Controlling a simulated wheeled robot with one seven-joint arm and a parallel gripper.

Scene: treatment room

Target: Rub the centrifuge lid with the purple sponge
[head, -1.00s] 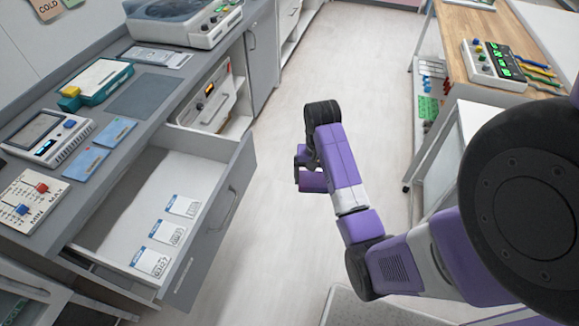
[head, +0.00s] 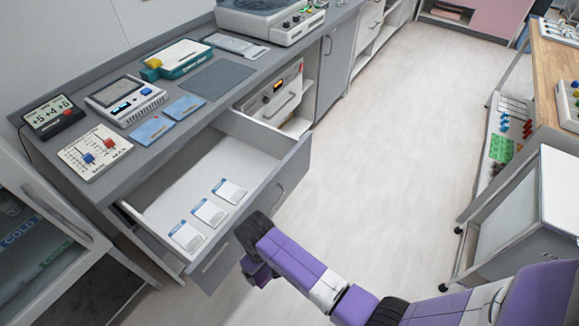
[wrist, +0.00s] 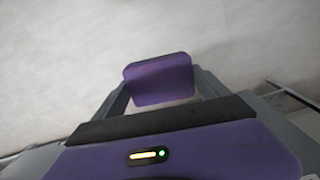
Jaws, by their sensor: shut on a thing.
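The purple sponge (wrist: 158,80) is a small block clamped between the two fingers of my gripper (wrist: 160,92) in the wrist view. Pale floor shows behind it. In the head view my gripper (head: 257,269) is low, in front of the open drawer, and the sponge is hard to tell from my purple arm there. The centrifuge appears to be the grey-white machine (head: 268,22) at the back of the counter, with a round lid cut off by the top edge and knobs on its front. My gripper is well away from it.
An open drawer (head: 275,200) with several labelled packets juts from the counter (head: 215,108) near my gripper. Small devices and blue cards lie on the counter. A wheeled trolley (head: 510,225) stands at the right. The floor (head: 400,130) between is clear.

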